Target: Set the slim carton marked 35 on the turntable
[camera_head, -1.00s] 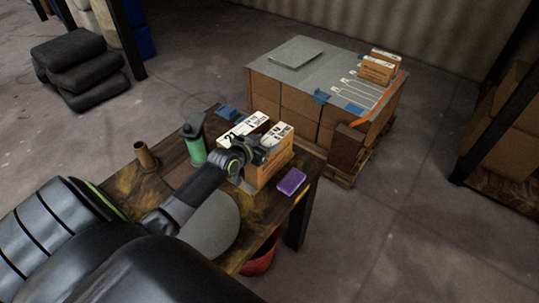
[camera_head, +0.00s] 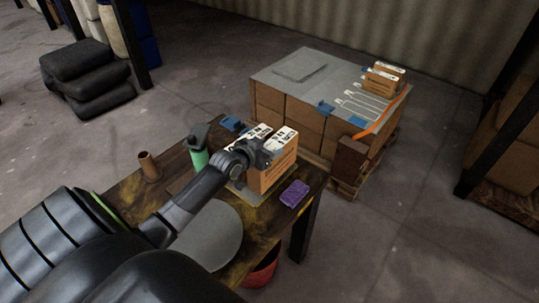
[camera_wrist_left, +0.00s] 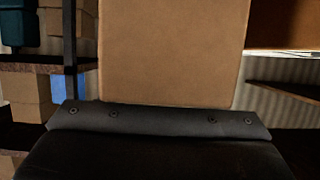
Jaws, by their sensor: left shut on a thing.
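The turntable (camera_head: 210,237) is a grey round disc on the near part of the dark wooden table, with nothing on it. Two brown cartons with white printed tops stand close together behind it: a right one (camera_head: 279,166) and a left one (camera_head: 259,133). Their numbers are too small to read surely. My left gripper (camera_head: 257,152) is shut on a carton at this pair; its fingertips are partly hidden. In the left wrist view a plain brown carton face (camera_wrist_left: 170,55) rises just beyond the dark gripper edge. My right gripper is not in view.
A green bottle (camera_head: 198,152) and a brown tube (camera_head: 149,166) stand at the table's left. A purple sponge (camera_head: 295,194) lies at the right edge, a blue item (camera_head: 231,124) at the back. A red bucket (camera_head: 262,270) is below. A pallet of cartons (camera_head: 290,110) stands behind.

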